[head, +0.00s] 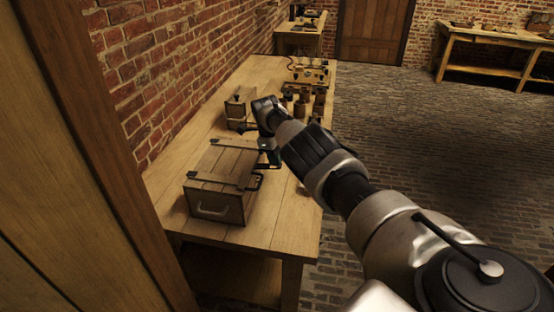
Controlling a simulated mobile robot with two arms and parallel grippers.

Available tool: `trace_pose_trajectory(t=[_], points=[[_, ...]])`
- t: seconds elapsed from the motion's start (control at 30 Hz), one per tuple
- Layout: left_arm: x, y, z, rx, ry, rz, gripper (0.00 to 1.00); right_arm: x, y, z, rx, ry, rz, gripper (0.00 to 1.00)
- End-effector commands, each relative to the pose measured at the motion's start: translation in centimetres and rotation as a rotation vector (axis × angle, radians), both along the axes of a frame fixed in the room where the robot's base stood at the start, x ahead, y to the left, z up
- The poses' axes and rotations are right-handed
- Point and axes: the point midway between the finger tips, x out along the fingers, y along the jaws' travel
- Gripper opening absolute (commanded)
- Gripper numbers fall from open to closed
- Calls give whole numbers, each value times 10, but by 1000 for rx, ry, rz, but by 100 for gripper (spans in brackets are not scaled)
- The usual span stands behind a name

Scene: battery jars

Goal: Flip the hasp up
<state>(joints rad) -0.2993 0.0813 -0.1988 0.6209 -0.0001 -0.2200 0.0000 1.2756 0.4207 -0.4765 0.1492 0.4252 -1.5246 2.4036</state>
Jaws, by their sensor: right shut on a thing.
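A wooden chest (222,165) with dark metal straps stands on the workbench, its lid down. A pale handle (212,211) is on its near end and a dark handle (257,183) on its right side. My right gripper (268,150) reaches down at the chest's right side, near the far strap's end. It is shut on a small dark part there, which looks like the hasp; the fingers and wrist hide most of it, so its angle cannot be told. My left gripper is not in view.
A smaller wooden box (240,104) stands behind the chest, close to my right wrist. Several brown jars (300,106) and other apparatus (308,74) stand farther back on the workbench (262,226). The brick wall borders its left side. Bench top in front of the chest is bare.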

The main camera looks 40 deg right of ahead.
Motion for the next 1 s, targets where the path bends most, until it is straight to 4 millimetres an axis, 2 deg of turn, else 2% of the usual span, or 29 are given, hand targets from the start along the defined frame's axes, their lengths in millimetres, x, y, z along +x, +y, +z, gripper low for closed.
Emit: trace_pose_trajectory(t=[0.43,0.47,0.63,0.87,1.0], points=[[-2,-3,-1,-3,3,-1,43,-1,1,-2,-2,8,0,0],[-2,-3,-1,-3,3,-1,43,-1,1,-2,-2,8,0,21],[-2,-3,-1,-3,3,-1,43,-1,0,-1,-3,7,1,46],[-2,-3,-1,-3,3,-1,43,0,0,0,-2,5,0,46],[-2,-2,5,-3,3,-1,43,1,1,9,-2,2,1,46]])
